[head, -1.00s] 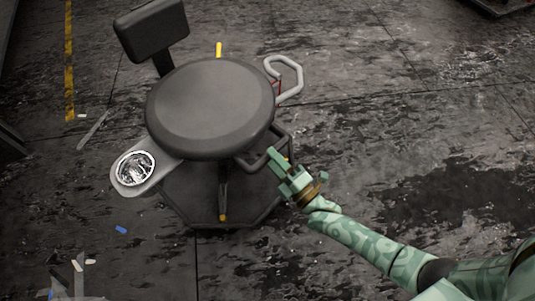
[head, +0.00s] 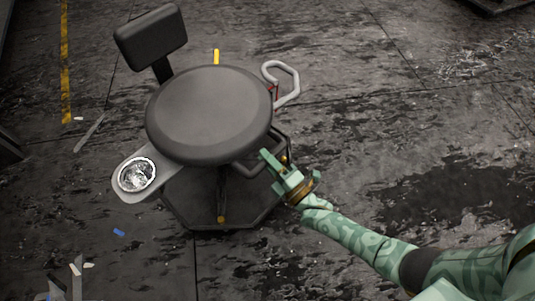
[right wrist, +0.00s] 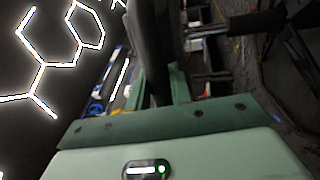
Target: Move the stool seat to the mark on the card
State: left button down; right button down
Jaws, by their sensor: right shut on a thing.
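The stool seat (head: 208,112) is a round, dark grey cushion in the middle of the head view, above a dark many-sided base (head: 185,210). My right gripper (head: 271,164) is at the seat's lower right edge. It is shut on a dark bar of the stool (head: 247,169) that shows below the seat rim. In the right wrist view, a dark upright piece (right wrist: 151,45) stands between the fingers. A thin yellow piece (head: 216,57) shows behind the seat and a yellow spot (head: 221,219) at the front of the base. I cannot make out the card. My left gripper is not in view.
A black backrest (head: 151,37) rises behind the seat. A grey arm with a round shiny metal dish (head: 137,174) sticks out left, and a pale loop handle (head: 292,80) right. Small scraps, one blue (head: 119,232), lie on the floor.

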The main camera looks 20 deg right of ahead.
notch_tip(320, 180, down, 3)
jog(key=shift+s+f, duration=0.1)
jog(key=shift+s, duration=0.05)
jog(key=c, duration=1.3)
grip_release()
jog(key=shift+f, duration=0.15)
jog(key=shift+r, duration=0.2)
